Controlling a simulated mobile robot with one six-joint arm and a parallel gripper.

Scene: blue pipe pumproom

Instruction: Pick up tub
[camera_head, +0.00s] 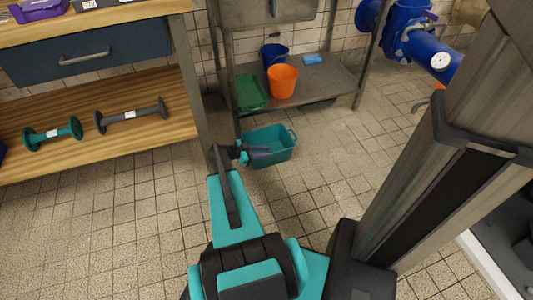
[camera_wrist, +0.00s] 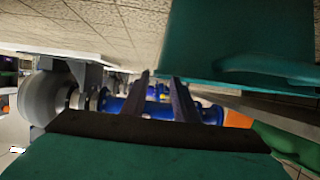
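The tub (camera_head: 274,151) is a teal open container with handles at its ends, standing upright on the tiled floor in front of the metal shelf. My gripper (camera_head: 262,153) is at its left side in the head view, overlapping its near wall. In the wrist view the tub (camera_wrist: 245,45) fills the upper right, with its rim and handle close up. The dark fingers of my gripper (camera_wrist: 161,82) are apart, with background showing between them. The tips are near the tub's corner. I cannot tell whether they touch it or straddle its wall.
A metal shelf (camera_head: 335,82) behind the tub holds an orange bucket (camera_head: 283,82), a blue bucket (camera_head: 272,52) and a green tray (camera_head: 250,93). A wooden workbench (camera_head: 75,100) with dumbbell-shaped spools stands left. Blue pipework (camera_head: 415,42) is at upper right. Floor left of my arm is clear.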

